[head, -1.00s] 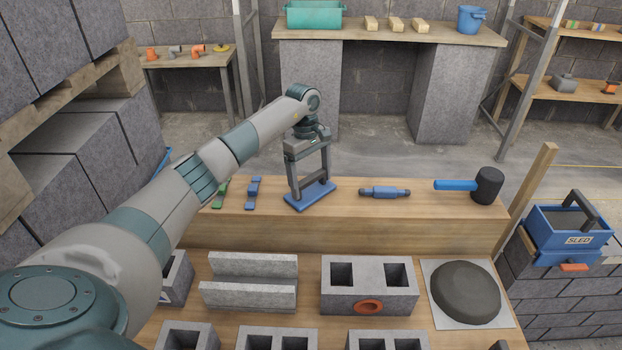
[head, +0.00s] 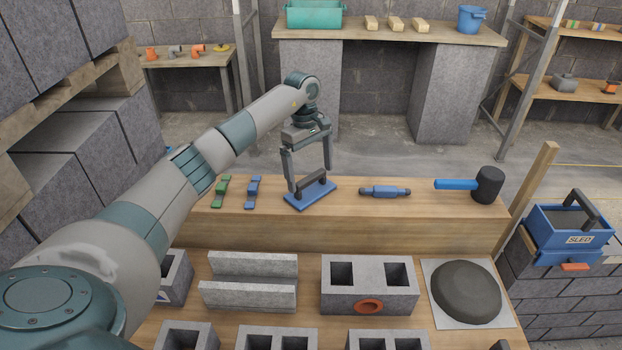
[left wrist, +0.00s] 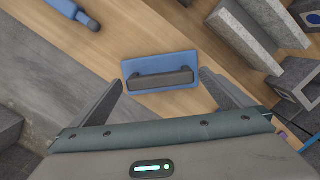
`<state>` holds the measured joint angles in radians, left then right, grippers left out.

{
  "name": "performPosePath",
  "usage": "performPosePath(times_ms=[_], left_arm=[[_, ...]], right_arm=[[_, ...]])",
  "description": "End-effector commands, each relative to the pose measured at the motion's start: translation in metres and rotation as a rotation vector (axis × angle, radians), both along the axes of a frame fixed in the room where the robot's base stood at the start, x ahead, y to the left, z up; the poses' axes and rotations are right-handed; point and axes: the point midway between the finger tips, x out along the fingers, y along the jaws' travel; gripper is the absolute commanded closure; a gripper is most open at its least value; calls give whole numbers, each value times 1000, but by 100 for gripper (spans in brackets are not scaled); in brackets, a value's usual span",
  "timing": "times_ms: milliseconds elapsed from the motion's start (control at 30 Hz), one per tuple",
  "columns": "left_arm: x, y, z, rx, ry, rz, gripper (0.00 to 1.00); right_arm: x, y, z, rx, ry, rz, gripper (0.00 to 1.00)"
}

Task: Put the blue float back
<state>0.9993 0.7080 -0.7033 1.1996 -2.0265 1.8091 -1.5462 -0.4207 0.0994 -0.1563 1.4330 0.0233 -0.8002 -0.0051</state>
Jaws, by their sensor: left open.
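The blue float (head: 312,193), a flat blue plate with a dark handle, lies on the raised wooden shelf (head: 400,222) at the back of the bench. It also shows in the left wrist view (left wrist: 138,87), ahead of the fingers. My left gripper (head: 309,176) is open just above it, one finger on each side of the handle in the head view. Nothing is held in it. My right gripper is not in view.
Green (head: 221,191) and blue (head: 253,191) clips lie left of the float. A blue jointer (head: 384,191) and a mallet (head: 489,185) lie right. Concrete blocks (head: 343,299) and a dark mound (head: 466,290) stand in front. A blue "SLED" box (head: 566,247) sits far right.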

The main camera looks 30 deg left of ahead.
Motion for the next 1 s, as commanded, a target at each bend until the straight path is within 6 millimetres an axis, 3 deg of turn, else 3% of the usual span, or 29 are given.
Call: performPosePath(times_ms=[100, 500, 1000], left_arm=[[2, 4, 21, 2, -4, 1, 0], [3, 10, 84, 2, -2, 1, 0], [3, 11, 93, 0, 0, 1, 0]], right_arm=[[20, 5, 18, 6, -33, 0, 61], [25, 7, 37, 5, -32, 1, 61], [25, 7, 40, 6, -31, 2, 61]])
